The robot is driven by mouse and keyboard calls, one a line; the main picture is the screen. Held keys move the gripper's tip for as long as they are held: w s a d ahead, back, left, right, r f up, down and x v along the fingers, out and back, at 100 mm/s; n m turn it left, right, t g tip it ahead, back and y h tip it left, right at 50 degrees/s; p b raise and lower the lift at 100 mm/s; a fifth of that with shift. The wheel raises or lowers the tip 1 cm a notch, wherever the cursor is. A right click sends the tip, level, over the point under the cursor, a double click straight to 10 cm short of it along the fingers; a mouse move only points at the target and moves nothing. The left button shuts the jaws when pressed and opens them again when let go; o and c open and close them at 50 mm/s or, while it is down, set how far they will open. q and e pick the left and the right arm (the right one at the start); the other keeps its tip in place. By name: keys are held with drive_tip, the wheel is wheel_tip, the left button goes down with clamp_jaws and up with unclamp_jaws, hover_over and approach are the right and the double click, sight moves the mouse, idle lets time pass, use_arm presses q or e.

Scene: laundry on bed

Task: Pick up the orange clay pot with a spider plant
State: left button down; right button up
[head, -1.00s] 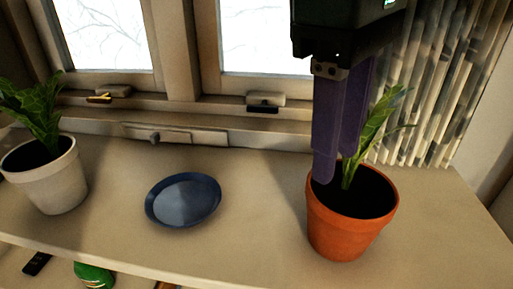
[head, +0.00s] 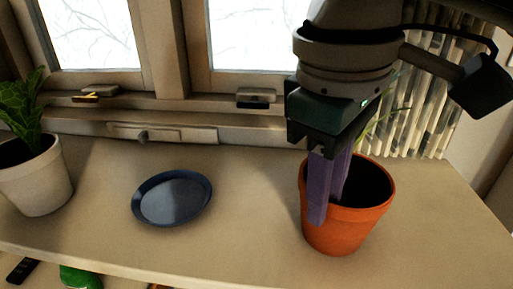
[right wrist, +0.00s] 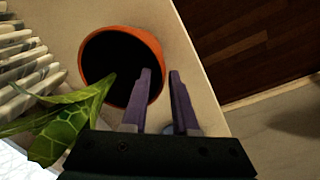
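The orange clay pot (head: 345,232) stands upright on the sill at the right; it also shows in the right wrist view (right wrist: 154,50). Its green leaves (head: 385,122) are mostly hidden behind my right arm in the head view, but show at the left of the right wrist view (right wrist: 65,125). My right gripper (head: 327,210) points down at the pot's left rim with purple fingers apart. In the right wrist view (right wrist: 160,73) one finger overlaps the pot's opening and the other is just outside the rim. Contact cannot be told. My left gripper is out of view.
A blue dish (head: 172,198) lies mid-sill (head: 240,235). A white pot with a leafy plant (head: 40,183) stands at the left. The window and a gathered curtain (head: 425,125) are behind. A green object (head: 80,277) and a dark one are below the front edge.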

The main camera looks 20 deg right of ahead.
clamp_jaws()
idle(1.1)
